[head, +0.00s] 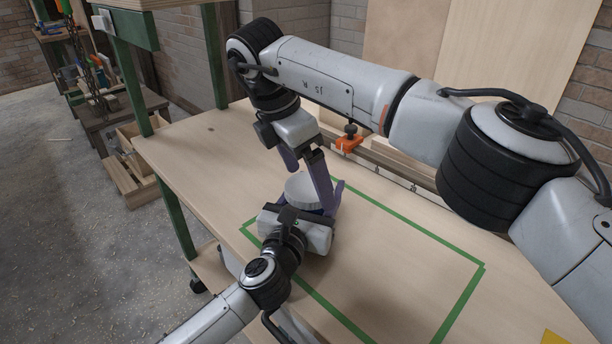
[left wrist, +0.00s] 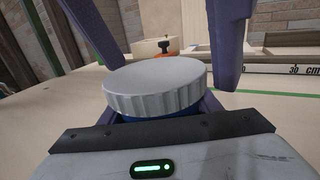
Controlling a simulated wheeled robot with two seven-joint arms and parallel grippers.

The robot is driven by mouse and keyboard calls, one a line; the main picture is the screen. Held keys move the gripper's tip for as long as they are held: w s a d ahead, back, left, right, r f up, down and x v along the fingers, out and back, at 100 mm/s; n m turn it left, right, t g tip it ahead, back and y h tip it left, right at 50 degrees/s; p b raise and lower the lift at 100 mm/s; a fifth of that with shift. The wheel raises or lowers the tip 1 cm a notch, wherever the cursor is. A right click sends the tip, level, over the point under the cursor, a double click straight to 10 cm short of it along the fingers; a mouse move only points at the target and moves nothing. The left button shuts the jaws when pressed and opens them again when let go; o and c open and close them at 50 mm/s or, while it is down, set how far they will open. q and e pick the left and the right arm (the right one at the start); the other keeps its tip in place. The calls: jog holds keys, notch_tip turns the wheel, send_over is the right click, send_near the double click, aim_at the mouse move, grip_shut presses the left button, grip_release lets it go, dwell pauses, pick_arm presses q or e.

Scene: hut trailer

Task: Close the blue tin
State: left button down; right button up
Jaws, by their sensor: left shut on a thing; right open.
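A round light-grey lid with a ribbed edge (head: 302,188) sits over the blue tin (left wrist: 160,117); only a thin strip of blue shows below it in the left wrist view. Whether the lid is seated fully I cannot tell. My left gripper (head: 308,208) is shut on the blue tin from the near side, low down, with its purple fingers around it. My right gripper (head: 306,178) comes down from above, open, with one finger to each side of the lid. Its fingers also show above the lid in the left wrist view (left wrist: 158,60).
The wooden bench carries a green tape outline (head: 420,229). An orange clamp (head: 349,140) stands at the back by a ruler strip (head: 392,175). A yellow piece (head: 555,338) lies at the lower right. The bench inside the tape is mostly clear.

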notch_tip(320, 180, up, 4)
jog(key=shift+r, duration=0.1)
dwell(0.4)
jog(key=n, duration=0.5)
jog(key=shift+w+r, duration=0.1)
jog(key=shift+r, duration=0.25)
jog(key=n, duration=0.4)
jog(key=n+y, duration=0.1)
jog(key=n, duration=0.1)
jog(key=shift+w+r+n, duration=0.1)
jog(key=shift+r+n, duration=0.2)
jog(key=shift+r, duration=0.05)
jog(key=n, duration=0.6)
jog(key=shift+d+r+g+y, duration=0.1)
jog(key=shift+r+g+y, duration=0.2)
jog(key=shift+g, duration=0.1)
jog(key=n, duration=0.6)
jog(key=shift+d+r+y, duration=0.1)
jog(key=shift+r+y, duration=0.1)
jog(key=shift+y, duration=0.1)
jog(key=n, duration=0.6)
jog(key=shift+r+g, duration=0.15)
jog(key=shift+g, duration=0.25)
jog(key=n, duration=0.4)
jog(key=shift+d+r+n+y, duration=0.1)
jog(key=shift+n+y, duration=0.3)
